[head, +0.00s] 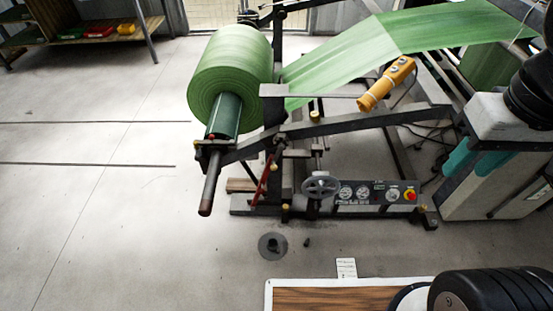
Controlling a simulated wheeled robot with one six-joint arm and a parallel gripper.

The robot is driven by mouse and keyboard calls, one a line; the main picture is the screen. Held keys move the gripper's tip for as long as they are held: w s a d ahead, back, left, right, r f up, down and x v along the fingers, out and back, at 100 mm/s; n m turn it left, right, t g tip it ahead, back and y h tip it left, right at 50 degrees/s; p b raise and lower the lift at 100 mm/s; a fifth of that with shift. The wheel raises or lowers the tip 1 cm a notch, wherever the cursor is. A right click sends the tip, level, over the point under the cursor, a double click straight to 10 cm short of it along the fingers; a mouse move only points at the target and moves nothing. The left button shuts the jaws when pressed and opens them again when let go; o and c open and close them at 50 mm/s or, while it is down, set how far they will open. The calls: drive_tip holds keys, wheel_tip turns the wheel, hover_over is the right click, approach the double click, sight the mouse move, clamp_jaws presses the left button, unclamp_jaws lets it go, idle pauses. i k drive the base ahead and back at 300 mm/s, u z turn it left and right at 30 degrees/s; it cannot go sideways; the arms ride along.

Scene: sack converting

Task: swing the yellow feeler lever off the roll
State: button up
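A large green roll (230,72) of woven sheet sits on a shaft in a dark frame at upper middle. A green web (400,38) stretches away from the frame to the upper right. I cannot clearly make out a yellow feeler lever resting on the roll. A small yellow knob (314,115) shows on the frame right of the roll. A yellow-orange handheld control box (387,85) with buttons lies over the frame bars, apart from the roll. My gripper is not in view.
The roll's shaft end (209,190) sticks out toward the front. A handwheel (321,187) and a control panel (375,193) with a red button sit low on the frame. A floor disc (273,246) lies in front. The floor at left is mostly clear.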

sight(281, 147)
drive_tip(key=z, duration=1.65)
drive_tip(key=k, duration=1.15)
drive_tip(key=u, duration=1.6)
drive_tip(key=i, duration=0.5)
drive_tip(key=u, duration=0.05)
